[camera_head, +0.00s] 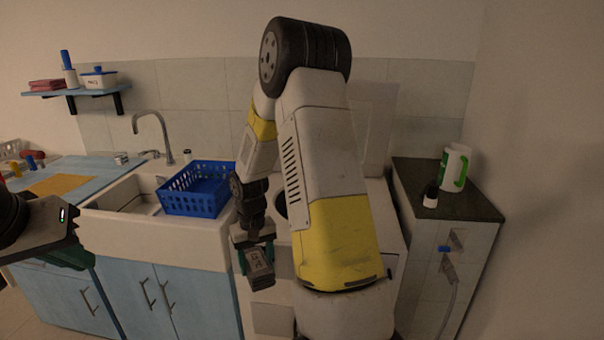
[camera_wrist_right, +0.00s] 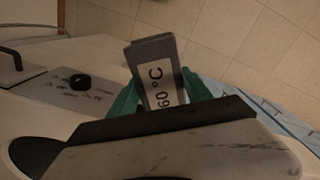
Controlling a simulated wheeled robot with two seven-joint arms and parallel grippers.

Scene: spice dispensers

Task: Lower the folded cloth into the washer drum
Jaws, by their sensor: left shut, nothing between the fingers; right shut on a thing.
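My right gripper (camera_head: 250,250) is shut on a grey, flat-sided piece with a white "60 °C" label, which looks like the folded cloth (camera_head: 260,270). The label and green fingers also show in the right wrist view, where the cloth (camera_wrist_right: 153,50) sticks out past the fingertips. The white washer (camera_head: 393,225) is largely hidden behind my right arm. A sliver of its dark drum opening (camera_head: 281,204) shows right of the gripper; the cloth is outside it, in front and to the left. My left gripper (camera_head: 75,256) is shut and empty at the left edge.
A blue basket (camera_head: 198,190) sits on the white sink (camera_head: 150,232), left of the washer. A black knob (camera_wrist_right: 80,82) is on the washer panel.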

